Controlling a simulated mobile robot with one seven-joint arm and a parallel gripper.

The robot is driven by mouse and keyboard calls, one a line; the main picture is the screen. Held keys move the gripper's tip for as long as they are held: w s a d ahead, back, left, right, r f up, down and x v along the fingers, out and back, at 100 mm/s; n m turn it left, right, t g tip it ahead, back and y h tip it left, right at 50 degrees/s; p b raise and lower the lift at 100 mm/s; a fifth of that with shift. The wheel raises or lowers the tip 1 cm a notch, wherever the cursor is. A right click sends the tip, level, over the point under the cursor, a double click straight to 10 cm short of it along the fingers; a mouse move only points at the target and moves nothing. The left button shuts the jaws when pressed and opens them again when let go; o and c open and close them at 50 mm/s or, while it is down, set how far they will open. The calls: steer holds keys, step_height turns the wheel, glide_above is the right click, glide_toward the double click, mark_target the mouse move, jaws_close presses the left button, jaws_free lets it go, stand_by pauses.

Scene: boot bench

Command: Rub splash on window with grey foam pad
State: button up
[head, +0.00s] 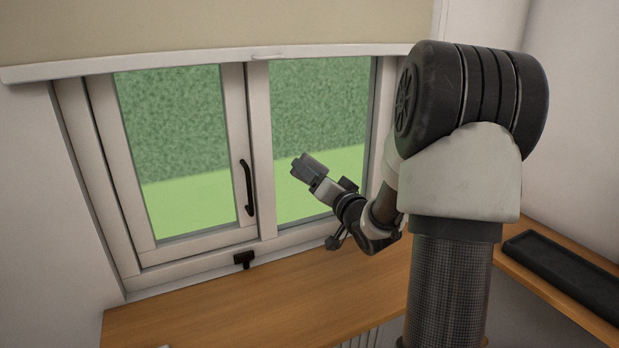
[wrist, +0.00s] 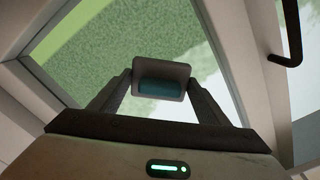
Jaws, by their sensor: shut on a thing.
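My gripper (head: 304,168) is in front of the right pane of the window (head: 330,110) in the head view. In the wrist view its jaws (wrist: 160,82) are shut on the grey foam pad (wrist: 162,70), which has a teal strip on the side facing the camera. The pad is in front of the glass; I cannot tell whether it touches. In the wrist view a pale patch with an uneven edge (wrist: 205,45) shows on the pane to the right of the pad. I cannot tell whether it is the splash or lawn beyond. No clear splash shows in the head view.
The left casement has a black handle (head: 247,188), and a black catch (head: 243,259) is below the window. A blind (head: 210,30) hangs above. The wooden bench top (head: 240,300) below is mostly clear. A black tray (head: 565,270) lies on the right.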

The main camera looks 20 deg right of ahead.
mark_target(351, 161)
steer(key=shift+w+d+r+p, duration=0.15)
steer(key=shift+d+p, duration=0.25)
steer(key=shift+d, duration=2.15)
steer(key=shift+w+d+p, duration=0.1)
steer(key=shift+d+p, duration=0.3)
steer(key=shift+d, duration=2.15)
steer(key=shift+d+p, duration=0.3)
steer(key=shift+d, duration=1.1)
steer(key=s, duration=0.6)
steer(key=shift+s+d, duration=0.1)
steer(key=shift+s, duration=0.05)
steer(key=s, duration=0.2)
steer(key=shift+s+p, duration=0.35)
steer(key=shift+s, duration=0.05)
